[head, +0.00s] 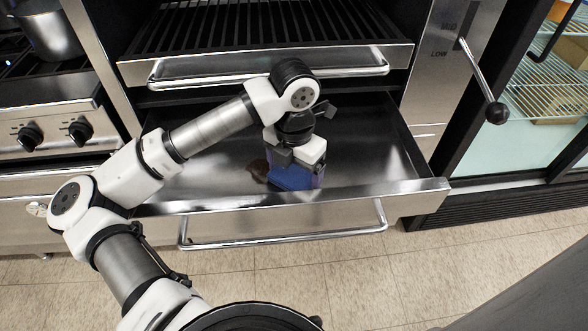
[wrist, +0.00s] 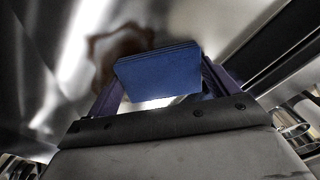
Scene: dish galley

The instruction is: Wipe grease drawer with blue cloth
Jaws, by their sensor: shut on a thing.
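The grease drawer (head: 210,185) is pulled open below the grill, with a shiny metal inside. My gripper (head: 293,172) points down inside it and is shut on the blue cloth (head: 289,179), a folded block. The cloth is low in the drawer, close to the front wall; I cannot tell if it touches the floor. A brown grease stain (head: 258,170) shows just left of the cloth. In the wrist view the blue cloth (wrist: 158,73) sits between my fingers, and the brown stain (wrist: 105,55) lies beyond it, partly hidden by the cloth.
A grill drawer with a bar handle (head: 270,76) hangs above the open drawer. The drawer's front handle (head: 285,240) sticks out toward me. A stove with knobs (head: 55,133) stands at left, a lever (head: 484,85) at right. The drawer's right side is clear.

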